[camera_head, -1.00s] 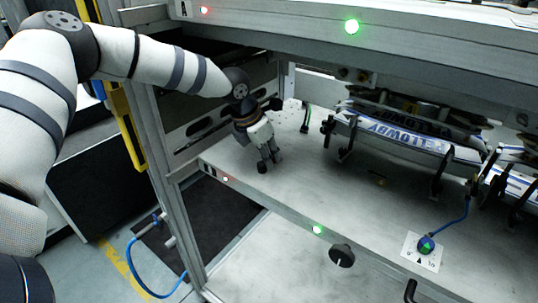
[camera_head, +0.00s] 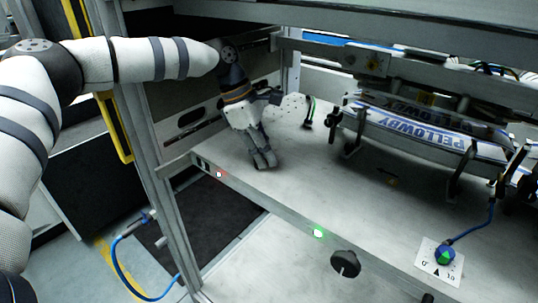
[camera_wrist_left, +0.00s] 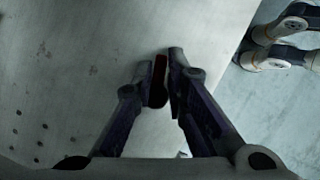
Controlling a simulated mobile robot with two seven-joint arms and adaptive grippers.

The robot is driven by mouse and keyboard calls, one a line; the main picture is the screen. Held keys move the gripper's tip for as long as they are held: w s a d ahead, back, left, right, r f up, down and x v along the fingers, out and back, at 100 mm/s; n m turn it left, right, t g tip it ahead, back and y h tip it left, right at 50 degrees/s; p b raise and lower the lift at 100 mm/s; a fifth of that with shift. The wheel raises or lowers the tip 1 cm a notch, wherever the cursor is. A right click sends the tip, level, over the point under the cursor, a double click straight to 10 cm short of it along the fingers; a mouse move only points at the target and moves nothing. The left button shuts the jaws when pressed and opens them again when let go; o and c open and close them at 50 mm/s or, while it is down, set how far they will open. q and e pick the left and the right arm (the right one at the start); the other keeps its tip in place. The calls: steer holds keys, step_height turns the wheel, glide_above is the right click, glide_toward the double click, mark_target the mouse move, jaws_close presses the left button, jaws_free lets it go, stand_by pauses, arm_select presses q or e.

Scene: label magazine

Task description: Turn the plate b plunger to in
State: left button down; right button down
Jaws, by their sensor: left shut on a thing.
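My left gripper (camera_head: 265,163) reaches down to the pale grey plate (camera_head: 330,205), near its left front part. Its fingers are close together. In the left wrist view, the gripper (camera_wrist_left: 161,82) is shut on a small dark, reddish piece (camera_wrist_left: 158,82), which appears to be the plunger. The fingers hide most of this piece, so I cannot tell which way it is turned. In the head view the fingers cover it. My right gripper is in neither view.
A blue-green dial (camera_head: 444,254) on a white card sits at right with a blue cable. Metal rails with printed labels (camera_head: 440,135) stand behind. An upright post (camera_head: 150,150) stands left of my gripper.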

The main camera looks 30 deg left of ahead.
arm_select(q)
steer(key=m+b, duration=0.1)
steer(key=m, duration=0.2)
steer(key=shift+w+a+r+g, duration=0.1)
steer(key=shift+r+g, duration=0.05)
steer(key=shift+g, duration=0.25)
steer(key=shift+m+g, duration=0.4)
steer(key=shift+m, duration=0.6)
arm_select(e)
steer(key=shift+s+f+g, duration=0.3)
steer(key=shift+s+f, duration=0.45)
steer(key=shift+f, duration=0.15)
arm_select(q)
steer(key=shift+r, duration=0.15)
steer(key=c, duration=1.7)
jaws_free()
steer(key=shift+f, duration=0.2)
